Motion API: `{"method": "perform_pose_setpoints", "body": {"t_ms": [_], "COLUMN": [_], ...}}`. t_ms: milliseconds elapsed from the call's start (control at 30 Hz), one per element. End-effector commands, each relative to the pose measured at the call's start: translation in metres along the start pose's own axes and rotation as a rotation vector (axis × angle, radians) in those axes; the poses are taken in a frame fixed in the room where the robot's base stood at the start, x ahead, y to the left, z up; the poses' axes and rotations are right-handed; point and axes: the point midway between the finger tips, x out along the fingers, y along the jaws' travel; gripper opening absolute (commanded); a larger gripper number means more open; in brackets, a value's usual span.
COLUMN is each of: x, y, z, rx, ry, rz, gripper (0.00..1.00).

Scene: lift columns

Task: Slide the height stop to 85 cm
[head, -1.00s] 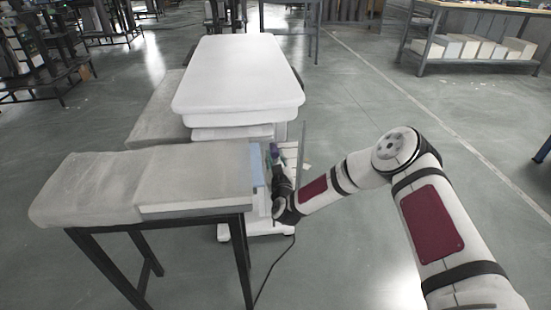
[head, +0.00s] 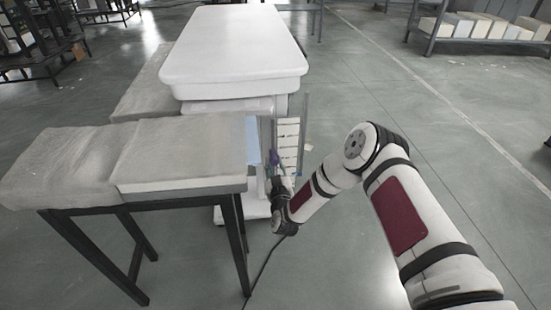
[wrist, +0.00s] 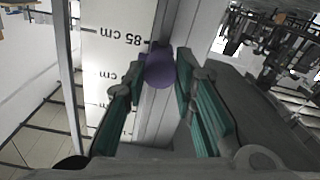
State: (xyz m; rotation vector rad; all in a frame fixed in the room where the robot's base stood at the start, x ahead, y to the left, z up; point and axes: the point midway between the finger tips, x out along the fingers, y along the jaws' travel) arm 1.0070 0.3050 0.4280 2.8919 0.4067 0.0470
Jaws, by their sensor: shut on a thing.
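The height stop is a purple knob (wrist: 160,68) on a grey rail in the wrist view. My gripper (wrist: 162,62) has its teal fingers on either side of the knob, shut on it. The white scale (wrist: 108,55) runs beside the rail, with its numbers upside down. The 85 cm mark (wrist: 124,40) is readable; the knob sits close to it, a little lower in the picture. Other marks below are partly hidden by a finger. In the head view the knob (head: 274,158) is small, in front of the white scale (head: 289,140) on the lift column.
A white-topped lift table (head: 235,45) stands behind the column. A covered bench (head: 185,150) with dark legs (head: 240,240) stands close to the left of my gripper. A dark cable (head: 262,265) lies on the floor.

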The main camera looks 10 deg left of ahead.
Motion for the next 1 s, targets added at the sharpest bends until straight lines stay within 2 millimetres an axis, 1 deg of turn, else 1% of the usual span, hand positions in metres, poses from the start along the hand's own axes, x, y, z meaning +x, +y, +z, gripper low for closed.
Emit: {"method": "perform_pose_setpoints", "body": {"t_ms": [33, 200, 600, 633, 667, 700, 1000], "x": [-0.001, 0.000, 0.000, 0.000, 0.000, 0.000, -0.001], "y": [-0.002, -0.004, -0.004, -0.004, -0.004, -0.004, -0.004], "z": [0.009, 0.018, 0.022, 0.022, 0.022, 0.022, 0.020], "rx": [-0.001, -0.002, -0.002, -0.002, -0.002, -0.001, -0.001], "ry": [0.000, -0.001, -0.007, -0.008, -0.008, -0.007, -0.003], "rz": [-0.001, 0.000, -0.002, -0.001, -0.002, -0.002, -0.001], "gripper": [0.00, 0.00, 0.00, 0.29, 0.36, 0.45, 0.45]}}
